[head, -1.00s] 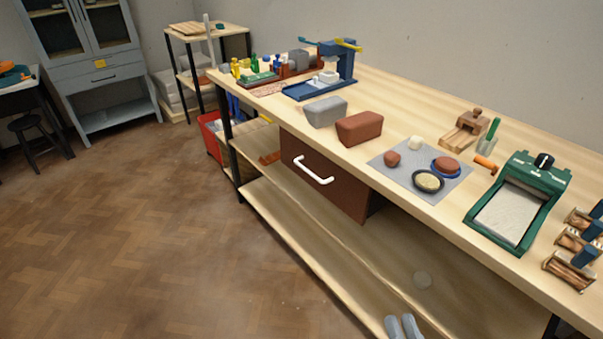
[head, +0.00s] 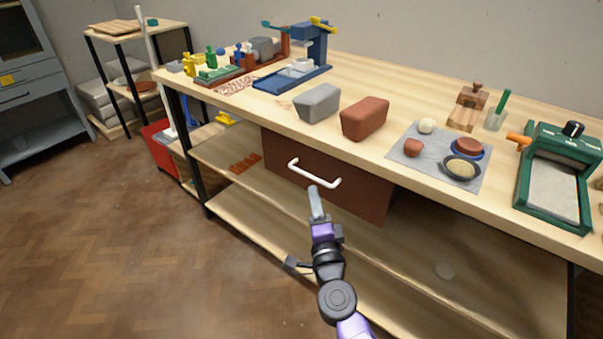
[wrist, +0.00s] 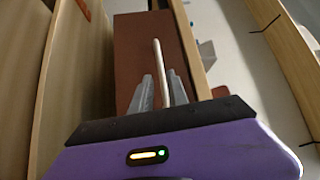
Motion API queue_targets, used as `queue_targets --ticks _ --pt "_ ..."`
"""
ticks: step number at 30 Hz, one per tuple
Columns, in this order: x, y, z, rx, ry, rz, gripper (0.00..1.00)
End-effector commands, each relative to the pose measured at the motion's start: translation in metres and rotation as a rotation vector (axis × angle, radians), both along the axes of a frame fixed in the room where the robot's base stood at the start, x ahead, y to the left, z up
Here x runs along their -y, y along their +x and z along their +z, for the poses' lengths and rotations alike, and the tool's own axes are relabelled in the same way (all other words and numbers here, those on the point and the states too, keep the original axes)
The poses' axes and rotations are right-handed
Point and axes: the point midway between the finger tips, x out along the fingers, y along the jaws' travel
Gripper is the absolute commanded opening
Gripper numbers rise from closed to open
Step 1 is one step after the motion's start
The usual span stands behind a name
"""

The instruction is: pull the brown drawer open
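The brown drawer (head: 345,203) hangs under the worktop and looks shut. Its white bar handle (head: 312,175) runs across the front. In the wrist view the drawer front (wrist: 135,55) shows turned on its side, with the handle (wrist: 161,70) between my two grey fingers. My gripper (head: 314,194) is at the handle in the head view, close to its middle and in front of the drawer. It also shows in the wrist view (wrist: 161,88), open, with its fingers apart on either side of the bar. I cannot tell whether either finger touches it.
The wooden workbench (head: 240,105) carries a grey block (head: 318,103), a reddish-brown block (head: 365,118), a grey mat (head: 405,160) with bowls, and a green-framed tray (head: 560,175). A lower shelf (head: 260,220) runs beneath the drawer. The floor (head: 110,240) in front is clear at left.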

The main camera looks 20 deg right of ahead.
Motion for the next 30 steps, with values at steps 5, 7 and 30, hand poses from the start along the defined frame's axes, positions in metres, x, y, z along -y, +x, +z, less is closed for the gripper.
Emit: queue_targets --ticks 5,7,30 --pt "0.003 0.013 0.002 0.002 0.012 -0.002 0.2" --pt "0.004 0.023 0.003 0.003 0.011 -0.002 0.2" --pt "0.012 0.076 0.011 0.002 0.008 -0.003 0.16"
